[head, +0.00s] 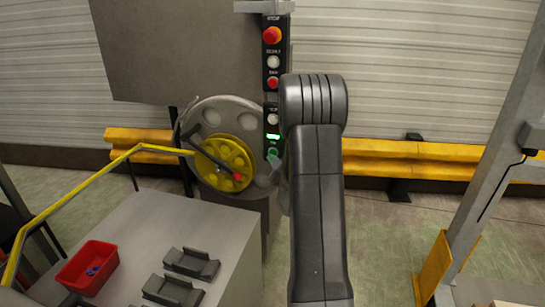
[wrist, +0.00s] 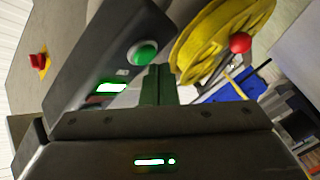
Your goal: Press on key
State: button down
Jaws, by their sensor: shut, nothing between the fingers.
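A dark upright control panel (head: 272,100) stands in the middle of the head view. Near its lower end is a round green button (head: 273,153), under a lit green indicator (head: 272,136). The labels are too small to read surely. In the wrist view the green button (wrist: 142,54) sits in a pale ring at upper centre, with the lit indicator (wrist: 112,87) to its lower left. My gripper (wrist: 157,72) is shut and empty. Its fingertips appear just below and right of the green button; I cannot tell whether they touch the panel. My arm hides the gripper in the head view.
Higher on the panel are a red mushroom button (head: 272,36), a red button (head: 273,83) and white buttons. A yellow wheel (head: 223,163) with a red-knobbed crank is close at left. A grey table (head: 225,240) holds a red bin (head: 88,267).

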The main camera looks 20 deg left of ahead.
jog(key=shift+s, duration=0.25)
jog(key=s+b, duration=0.3)
jog(key=s, duration=0.2)
jog(key=shift+d, duration=0.15)
dwell(0.8)
jog(key=w+p, duration=0.1)
jog(key=p, duration=0.2)
jog(key=shift+w+r, duration=0.25)
jog(key=shift+w, duration=0.15)
jog(key=p, duration=0.4)
jog(key=shift+p, duration=0.3)
